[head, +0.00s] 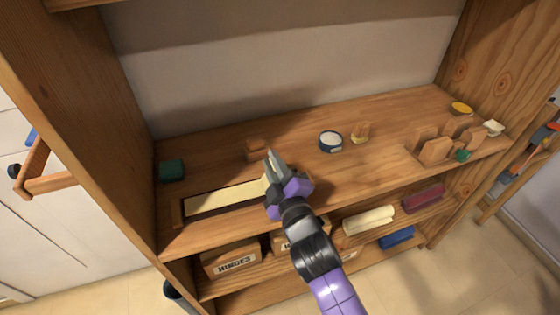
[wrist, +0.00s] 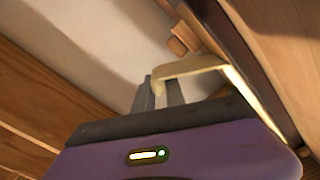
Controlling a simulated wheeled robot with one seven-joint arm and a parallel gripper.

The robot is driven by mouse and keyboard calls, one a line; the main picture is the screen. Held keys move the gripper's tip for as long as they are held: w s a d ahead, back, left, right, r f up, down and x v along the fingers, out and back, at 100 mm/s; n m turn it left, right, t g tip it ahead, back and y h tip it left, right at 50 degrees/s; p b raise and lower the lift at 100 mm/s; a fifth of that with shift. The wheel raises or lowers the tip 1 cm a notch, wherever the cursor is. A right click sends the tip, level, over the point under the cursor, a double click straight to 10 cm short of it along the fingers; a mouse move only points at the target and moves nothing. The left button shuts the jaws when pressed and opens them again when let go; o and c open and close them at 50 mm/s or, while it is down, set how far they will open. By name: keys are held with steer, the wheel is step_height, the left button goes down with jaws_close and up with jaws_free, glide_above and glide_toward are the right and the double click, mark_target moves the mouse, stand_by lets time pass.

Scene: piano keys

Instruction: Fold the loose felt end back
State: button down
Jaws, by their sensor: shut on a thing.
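A cream felt strip (head: 225,198) lies along a dark-edged wooden base at the left of the upper shelf in the head view. In the wrist view the felt (wrist: 198,66) runs along the base, then its near end rises and bends over toward my fingers. My gripper (head: 270,165) is at the strip's right end. In the wrist view my gripper (wrist: 160,92) is shut on the felt's loose end, which hangs down at the fingertips. The right part of the base is hidden behind my gripper in the head view.
On the same shelf are a green block (head: 172,171), a wooden block (head: 257,149), a round blue-rimmed tin (head: 331,141), a small yellow-and-wood piece (head: 361,132) and a rack of wooden pieces (head: 435,148). A cardboard box (head: 230,260) sits below.

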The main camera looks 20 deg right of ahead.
steer(key=a+n, duration=0.2)
steer(key=shift+r+n, duration=0.2)
steer(key=shift+n, duration=0.2)
steer(key=a+n, duration=0.2)
steer(key=shift+n, duration=0.4)
steer(key=shift+a+f+n+p, duration=0.3)
steer(key=shift+a+n, duration=0.45)
steer(key=shift+n, duration=0.45)
steer(key=shift+a+f+n, duration=0.4)
steer(key=shift+a+n, duration=0.35)
steer(key=shift+n, duration=0.35)
steer(key=c, duration=1.4)
jaws_free()
